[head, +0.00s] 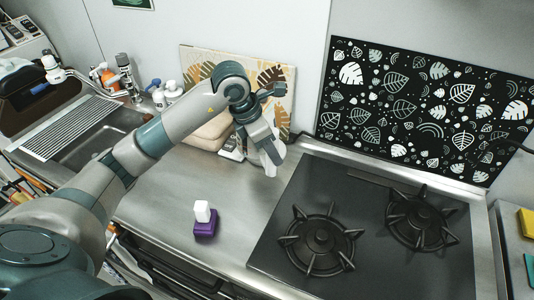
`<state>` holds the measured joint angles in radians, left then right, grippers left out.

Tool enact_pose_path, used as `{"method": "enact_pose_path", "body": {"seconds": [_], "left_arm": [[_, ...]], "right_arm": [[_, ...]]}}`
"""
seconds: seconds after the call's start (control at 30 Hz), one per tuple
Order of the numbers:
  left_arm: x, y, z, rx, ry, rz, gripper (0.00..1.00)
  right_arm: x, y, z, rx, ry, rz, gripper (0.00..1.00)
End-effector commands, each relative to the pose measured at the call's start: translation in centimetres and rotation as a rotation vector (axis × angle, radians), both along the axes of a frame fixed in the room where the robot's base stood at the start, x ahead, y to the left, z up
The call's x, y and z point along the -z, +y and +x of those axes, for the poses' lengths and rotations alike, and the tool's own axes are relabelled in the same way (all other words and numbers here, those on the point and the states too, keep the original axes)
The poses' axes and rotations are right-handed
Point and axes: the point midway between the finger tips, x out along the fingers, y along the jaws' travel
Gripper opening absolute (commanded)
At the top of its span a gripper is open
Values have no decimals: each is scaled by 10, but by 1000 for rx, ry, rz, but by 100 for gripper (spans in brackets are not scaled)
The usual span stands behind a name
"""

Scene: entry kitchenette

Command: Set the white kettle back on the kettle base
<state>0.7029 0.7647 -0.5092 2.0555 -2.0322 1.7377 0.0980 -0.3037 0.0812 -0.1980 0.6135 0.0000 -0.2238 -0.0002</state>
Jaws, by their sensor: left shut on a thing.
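My left gripper (268,160) reaches in over the back of the steel counter, left of the hob, and points down. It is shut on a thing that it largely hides. A whitish part (231,152) with dark edges shows just left of the gripper, close to the counter; I take it for the white kettle, but its outline is mostly covered. I cannot make out the kettle base or whether the kettle touches it. My right gripper is not in view.
A black gas hob (370,222) with two burners fills the right. A purple block with a white top (203,222) stands on the front counter. A beige rounded object (207,133) and leaf-patterned board (200,62) are behind my arm. A sink (100,135) is left.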

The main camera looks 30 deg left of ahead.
Motion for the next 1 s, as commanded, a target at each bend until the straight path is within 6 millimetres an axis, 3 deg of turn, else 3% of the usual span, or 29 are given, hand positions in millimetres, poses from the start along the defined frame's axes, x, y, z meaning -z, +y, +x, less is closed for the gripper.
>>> {"method": "enact_pose_path", "body": {"seconds": [0.3, 0.8, 1.0], "left_arm": [[22, 28, 31, -2, -3, -1, 0], [27, 32, 34, 0, -4, -1, 0], [41, 31, 33, 0, -2, -2, 0]], "right_arm": [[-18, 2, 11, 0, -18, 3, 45], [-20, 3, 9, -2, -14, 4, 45], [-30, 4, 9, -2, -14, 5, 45]]}}
